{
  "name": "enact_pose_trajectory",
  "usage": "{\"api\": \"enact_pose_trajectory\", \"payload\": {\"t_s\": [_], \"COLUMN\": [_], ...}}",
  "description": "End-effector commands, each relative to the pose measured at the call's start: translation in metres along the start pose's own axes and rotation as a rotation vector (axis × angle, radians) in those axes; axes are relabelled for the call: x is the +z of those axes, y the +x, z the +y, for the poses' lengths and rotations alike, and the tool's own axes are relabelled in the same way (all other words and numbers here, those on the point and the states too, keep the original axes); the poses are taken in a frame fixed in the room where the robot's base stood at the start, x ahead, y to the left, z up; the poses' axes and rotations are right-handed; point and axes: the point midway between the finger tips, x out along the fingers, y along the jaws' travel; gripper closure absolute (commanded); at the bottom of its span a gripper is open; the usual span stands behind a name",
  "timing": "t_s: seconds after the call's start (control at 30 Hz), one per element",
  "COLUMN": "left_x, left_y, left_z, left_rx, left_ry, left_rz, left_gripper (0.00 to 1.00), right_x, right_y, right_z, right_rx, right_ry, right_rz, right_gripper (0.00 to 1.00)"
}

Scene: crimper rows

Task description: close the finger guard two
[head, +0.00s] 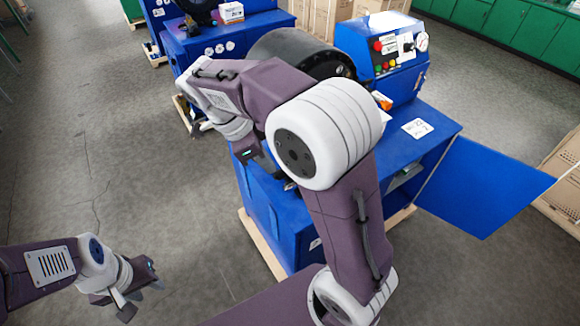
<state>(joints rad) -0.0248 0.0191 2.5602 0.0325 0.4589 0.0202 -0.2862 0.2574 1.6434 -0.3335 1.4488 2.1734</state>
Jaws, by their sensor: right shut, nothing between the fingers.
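The blue crimper (437,122) stands in the middle of the head view, with a label that shows a 2. Its black round crimping head (300,50) is partly covered by my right arm. I cannot make out the finger guard; my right arm hides much of the machine's front and top. My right gripper (250,152) is shut and empty, pointing down beside the crimper's left side. I cannot tell whether it touches the machine. My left gripper (142,294) is low at the left, well away from the crimper, with its fingers apart and nothing between them.
A control box (390,55) with buttons and a gauge sits on the crimper. A blue cabinet door (482,188) stands open to the right. Another blue crimper (205,45) is behind at the upper left. The grey floor (100,140) at left is clear.

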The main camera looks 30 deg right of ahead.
Motion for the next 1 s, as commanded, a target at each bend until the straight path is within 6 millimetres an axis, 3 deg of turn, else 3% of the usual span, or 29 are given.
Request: {"api": "enact_pose_trajectory", "payload": {"t_s": [0.2,0.47,1.0], "left_x": [-0.001,-0.002,-0.002], "left_y": [-0.007,-0.019,-0.018], "left_z": [0.000,0.000,0.000], "left_rx": [0.000,0.000,0.000], "left_ry": [0.000,0.000,0.000], "left_rz": [0.000,0.000,0.000], "left_gripper": [0.64,0.64,0.64], "right_x": [-0.004,-0.035,-0.040], "right_y": [0.043,0.053,0.057], "right_z": [0.001,0.000,-0.003], "right_rx": [0.003,0.000,-0.006], "right_ry": [0.001,0.002,-0.014], "right_rz": [0.001,-0.001,-0.001], "right_gripper": [1.00,1.00,1.00]}}
